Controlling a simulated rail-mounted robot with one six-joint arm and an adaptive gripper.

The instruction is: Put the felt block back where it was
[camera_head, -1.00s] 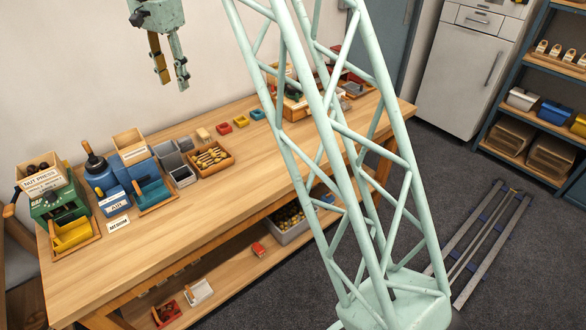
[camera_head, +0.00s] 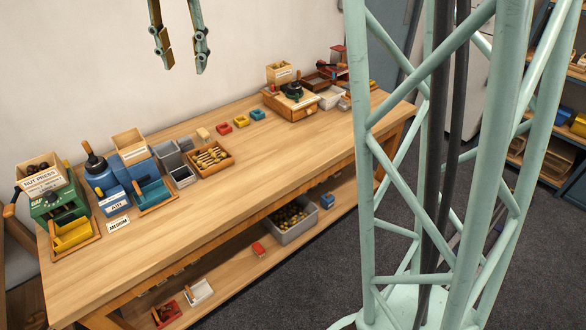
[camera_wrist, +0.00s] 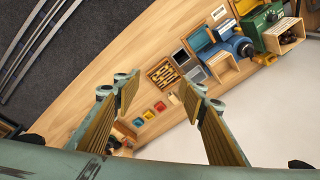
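A small tan block (camera_head: 203,134) lies on the workbench, between the tray of brown and gold pieces and the red dish. It may be the felt block; I cannot tell its material. It also shows in the wrist view as a pale piece (camera_wrist: 173,98) between my fingertips in the picture, far below them. My gripper (camera_head: 180,62) hangs high above the back of the bench, fingers pointing down. In the wrist view my gripper (camera_wrist: 160,92) has its fingers wide apart with nothing between them.
The workbench (camera_head: 130,255) holds a green nut press (camera_head: 60,200), blue device (camera_head: 100,175), tray of pieces (camera_head: 210,158), red (camera_head: 224,128), yellow (camera_head: 241,121) and blue (camera_head: 257,114) dishes, and a wooden box (camera_head: 290,102) at right. The middle front is clear. A grey bin (camera_head: 295,228) sits below.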

